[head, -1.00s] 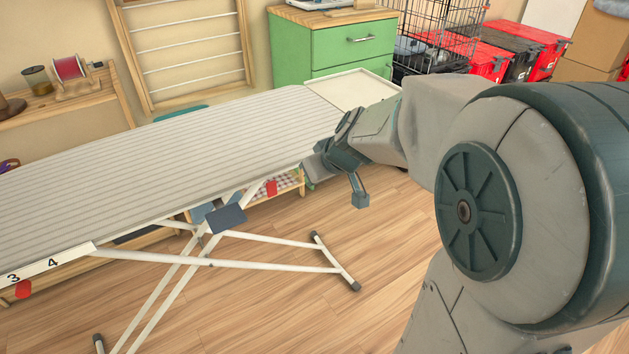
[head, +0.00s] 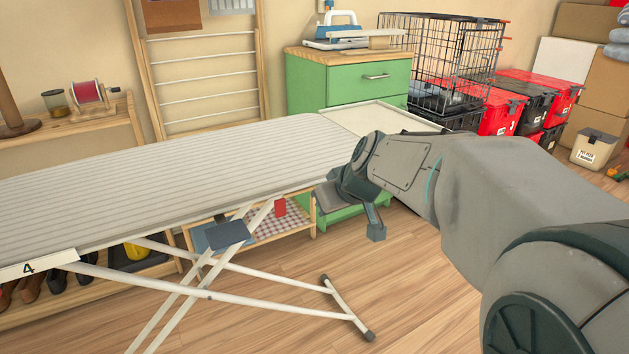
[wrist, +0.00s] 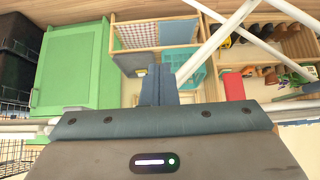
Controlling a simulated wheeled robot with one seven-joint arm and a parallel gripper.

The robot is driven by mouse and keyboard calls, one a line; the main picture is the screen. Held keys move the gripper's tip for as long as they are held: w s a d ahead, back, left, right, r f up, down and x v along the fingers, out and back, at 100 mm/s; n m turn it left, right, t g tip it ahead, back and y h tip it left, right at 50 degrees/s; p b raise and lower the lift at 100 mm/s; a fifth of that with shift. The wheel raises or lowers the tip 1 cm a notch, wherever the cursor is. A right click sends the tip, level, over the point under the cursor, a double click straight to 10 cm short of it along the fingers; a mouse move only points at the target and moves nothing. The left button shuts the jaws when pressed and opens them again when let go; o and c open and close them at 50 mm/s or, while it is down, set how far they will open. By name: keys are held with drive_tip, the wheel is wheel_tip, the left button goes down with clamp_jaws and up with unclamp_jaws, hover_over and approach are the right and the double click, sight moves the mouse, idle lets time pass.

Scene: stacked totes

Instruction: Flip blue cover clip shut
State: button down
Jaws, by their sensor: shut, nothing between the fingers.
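I cannot make out a blue cover clip for certain. The striped ironing board (head: 200,165) runs from the left to the middle of the head view. A slate-blue plate (head: 228,235) sits under its near edge, by the legs. A red piece (head: 280,206) hangs near the same edge; a red block (wrist: 234,87) shows in the wrist view. My gripper (head: 375,230) is beside the board's right end, off its near edge. In the wrist view its fingers (wrist: 160,72) are together and empty, with no contact visible.
White crossed legs (head: 250,285) stand below the board. A green cabinet (head: 345,80), a wire cage (head: 440,60) and red crates (head: 500,110) stand behind. A low shelf with checked cloth (head: 278,225) is under the board.

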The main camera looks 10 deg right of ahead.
drive_tip(key=shift+r, duration=0.2)
drive_tip(key=shift+r+p, duration=0.5)
drive_tip(key=shift+r, duration=0.2)
